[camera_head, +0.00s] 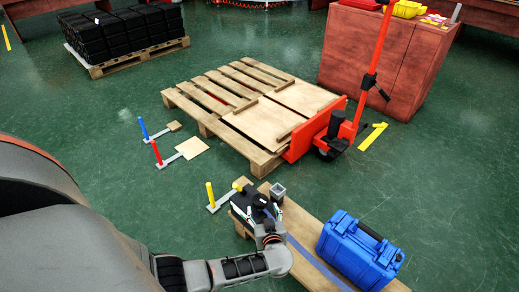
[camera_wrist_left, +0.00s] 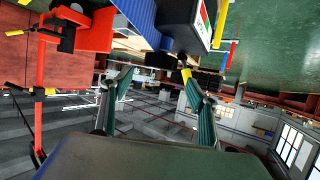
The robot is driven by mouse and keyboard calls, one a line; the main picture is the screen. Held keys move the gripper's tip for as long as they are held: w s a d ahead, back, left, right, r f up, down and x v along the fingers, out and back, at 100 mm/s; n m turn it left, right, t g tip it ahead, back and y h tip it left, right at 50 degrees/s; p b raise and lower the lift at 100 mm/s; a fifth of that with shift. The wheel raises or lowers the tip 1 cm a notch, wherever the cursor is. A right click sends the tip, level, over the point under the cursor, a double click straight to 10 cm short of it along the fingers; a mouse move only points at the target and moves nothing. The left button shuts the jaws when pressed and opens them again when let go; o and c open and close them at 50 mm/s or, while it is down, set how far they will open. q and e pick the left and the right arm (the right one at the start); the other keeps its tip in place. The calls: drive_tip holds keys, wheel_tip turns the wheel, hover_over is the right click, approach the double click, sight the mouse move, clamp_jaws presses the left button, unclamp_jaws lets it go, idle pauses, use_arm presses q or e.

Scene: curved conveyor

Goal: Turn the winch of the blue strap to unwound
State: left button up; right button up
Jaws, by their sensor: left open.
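The blue strap (camera_head: 318,262) lies along a wooden plank at the bottom of the head view; a ribbed blue band (camera_wrist_left: 137,20) in the left wrist view looks like it. At the plank's far end is a dark winch block (camera_head: 247,199) with a yellow knob (camera_head: 239,185). The left wrist view shows a black box (camera_wrist_left: 185,22) with a coloured label and a yellow-tipped part (camera_wrist_left: 187,74) near one finger. My left gripper (camera_head: 259,211) is open close to the winch and partly hides it. Its fingers (camera_wrist_left: 158,80) are apart with nothing clearly between them. Contact cannot be told.
A blue case (camera_head: 358,250) sits on the plank (camera_head: 296,218) beside the strap. A grey square tube (camera_head: 278,191) stands close to my gripper. A yellow post (camera_head: 211,196) stands left of the winch. A wooden pallet (camera_head: 205,118) and red pallet jack (camera_head: 322,128) are behind.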

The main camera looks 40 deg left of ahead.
sight(260, 201)
use_arm(q)
drive_tip(key=shift+w+a+f+b, duration=0.55)
drive_tip(key=shift+a+f+b, duration=0.1)
drive_tip(key=shift+a+f, duration=0.2)
drive_tip(key=b+x, duration=0.1)
drive_tip(key=x, duration=0.2)
drive_tip(key=shift+w+a+f, duration=0.1)
drive_tip(key=shift+w+a, duration=0.1)
drive_tip(key=shift+a, duration=0.05)
drive_tip(key=shift+w+a+b, duration=0.45)
drive_tip(key=shift+a+b, duration=0.05)
drive_tip(key=shift+w+a, duration=0.1)
drive_tip(key=shift+w, duration=0.1)
drive_tip(key=c, duration=1.1)
drive_tip(key=shift+n+g+y, duration=0.3)
use_arm(e)
drive_tip(key=shift+w+a+r+m+t+y, duration=0.2)
drive_tip(key=shift+a+r, duration=0.1)
drive_tip(key=shift+a, duration=0.3)
drive_tip(key=shift+w+a+r+m+t+y, duration=0.1)
drive_tip(key=shift+a+r+m+y, duration=0.15)
drive_tip(key=shift+a, duration=0.3)
